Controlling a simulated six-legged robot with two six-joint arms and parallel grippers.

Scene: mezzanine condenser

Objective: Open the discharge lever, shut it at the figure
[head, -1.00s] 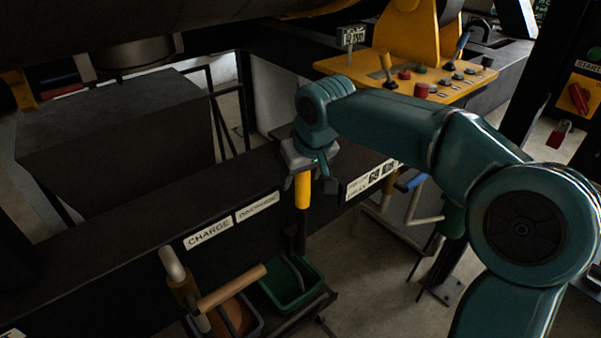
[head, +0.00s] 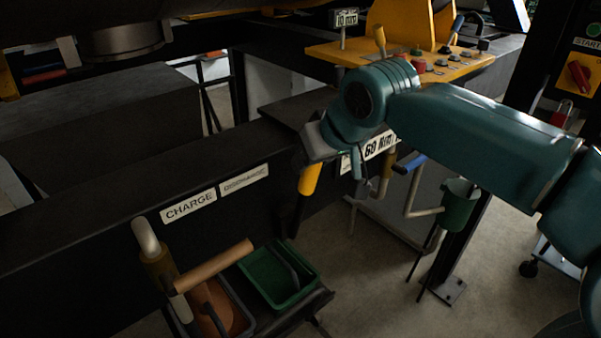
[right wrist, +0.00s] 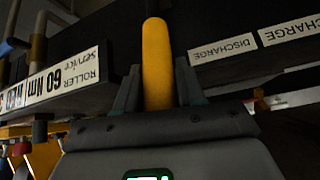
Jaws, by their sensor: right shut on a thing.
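A lever with a yellow grip (head: 310,179) and a dark shaft stands at the dark beam, right of the DISCHARGE label (head: 244,179). It leans, its top to the right. My right gripper (head: 328,160) is shut on the grip from above. In the right wrist view the yellow grip (right wrist: 156,60) sits between the two fingers of my right gripper (right wrist: 157,88). A small figure sign (head: 349,18) stands on a post at the back; its text is too small to read surely. My left gripper is not in view.
A CHARGE label (head: 189,205) is on the beam, above a pale-topped handle (head: 147,237). A green bin (head: 282,277) and an orange-brown container lie below. A yellow console (head: 450,68) with knobs stands behind my arm. A green cup (head: 457,207) hangs at right.

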